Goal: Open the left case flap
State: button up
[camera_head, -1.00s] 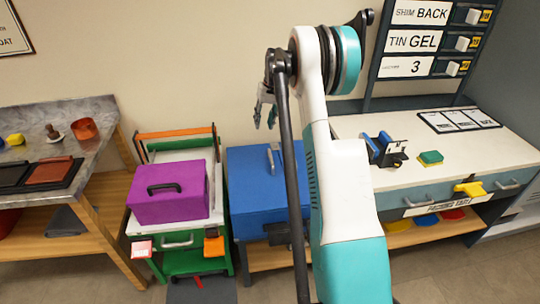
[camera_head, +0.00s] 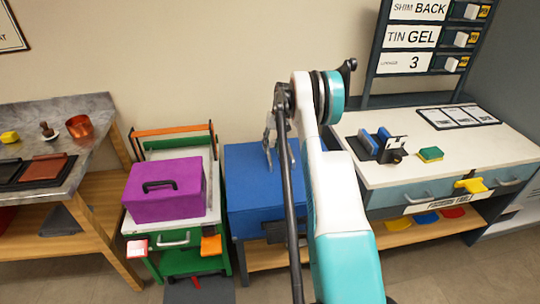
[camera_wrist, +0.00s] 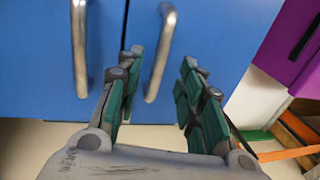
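The blue case (camera_head: 250,187) stands in the middle of the head view, partly hidden behind my arm. In the wrist view its blue top (camera_wrist: 215,35) shows two flaps with a seam between them. Each flap has a metal bar handle. One handle (camera_wrist: 162,50) lies right of the seam, on the side towards the purple box, so it appears to be the left flap's. The other handle (camera_wrist: 78,48) is left of the seam. My gripper (camera_wrist: 162,68) is open, with the nearer handle between its fingers in the picture; contact is not clear. In the head view my gripper (camera_head: 279,150) is over the case.
A purple box (camera_head: 165,188) on a green-framed cart stands close left of the case. A white-topped table (camera_head: 460,155) with a blue fixture (camera_head: 378,143) and a sponge (camera_head: 430,153) is on the right. A grey bench (camera_head: 95,110) is at far left.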

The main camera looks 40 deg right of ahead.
aim_at(269, 154)
jog(key=shift+w+a+f+b, duration=0.1)
jog(key=shift+a+f+b, duration=0.15)
jog(key=shift+f, duration=0.8)
jog(key=shift+w+a+f+b, duration=0.1)
jog(key=shift+f+b, duration=0.1)
jog(key=shift+f, duration=0.8)
grip_shut()
